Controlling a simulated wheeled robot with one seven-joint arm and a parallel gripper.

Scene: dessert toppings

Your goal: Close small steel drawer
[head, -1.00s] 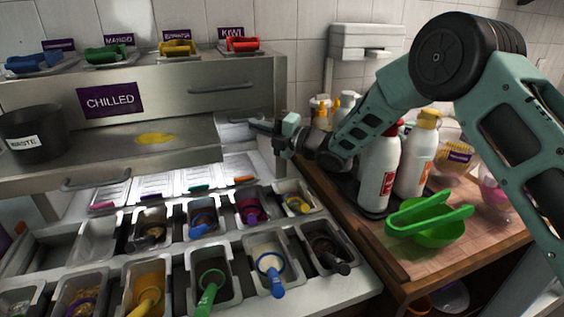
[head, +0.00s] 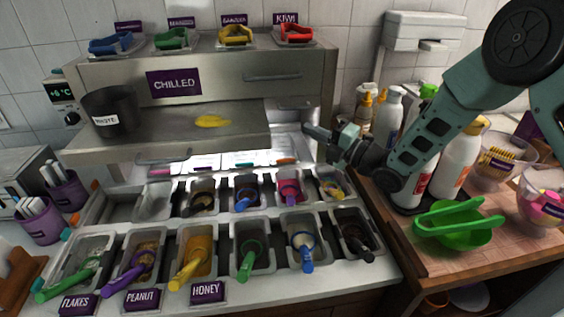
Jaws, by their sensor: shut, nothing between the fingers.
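The steel cabinet (head: 215,77) with the CHILLED sign stands at the back, a bar handle (head: 272,77) on its upper front. Below the sign a steel section (head: 165,148) juts forward, its flat top bearing a black waste pot and a yellow patch. I cannot tell for certain whether this section is the small steel drawer. To its right is a pale recess. My gripper (head: 312,131) is shut and empty, fingers pointing left, beside the cabinet's lower right end. Whether it touches the cabinet cannot be told.
Several topping tubs with coloured scoops (head: 247,249) fill the counter below. Cups of utensils (head: 38,222) stand at left.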

